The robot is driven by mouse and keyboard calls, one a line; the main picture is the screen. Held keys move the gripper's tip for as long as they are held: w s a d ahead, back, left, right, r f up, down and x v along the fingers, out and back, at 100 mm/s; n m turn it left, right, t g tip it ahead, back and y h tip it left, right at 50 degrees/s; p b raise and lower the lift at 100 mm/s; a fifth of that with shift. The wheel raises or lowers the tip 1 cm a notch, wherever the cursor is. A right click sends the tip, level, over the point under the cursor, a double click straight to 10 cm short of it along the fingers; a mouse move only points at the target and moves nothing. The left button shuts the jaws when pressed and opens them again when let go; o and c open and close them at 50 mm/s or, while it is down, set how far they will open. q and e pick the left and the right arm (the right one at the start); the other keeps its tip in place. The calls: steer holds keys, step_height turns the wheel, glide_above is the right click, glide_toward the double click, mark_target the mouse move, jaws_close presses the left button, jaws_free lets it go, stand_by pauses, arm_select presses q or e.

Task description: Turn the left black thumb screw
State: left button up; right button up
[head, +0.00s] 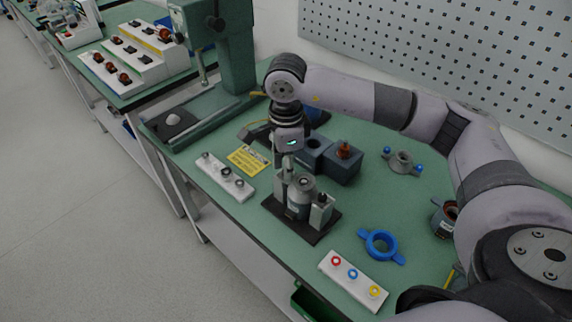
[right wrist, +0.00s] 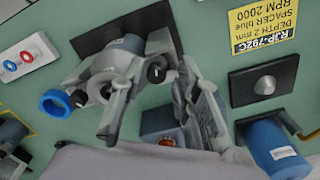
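The fixture stands on a black plate (head: 316,235) with a grey stator housing (head: 299,203) between two upright blocks. My right gripper (head: 287,160) points down over the left block and hides its screw in the head view. In the right wrist view the left black thumb screw (right wrist: 155,72) lies between the spread fingers of my right gripper (right wrist: 160,80), with gaps beside it, so the fingers look open. The other black thumb screw (right wrist: 78,98) shows farther left there, near the blue ring. My left gripper is not in view.
A blue handled ring (head: 381,244) and a white strip with coloured rings (head: 353,281) lie to the right.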

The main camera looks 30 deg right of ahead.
stand_by(0.3)
steer(key=shift+r, duration=4)
steer(key=shift+a, duration=0.1)
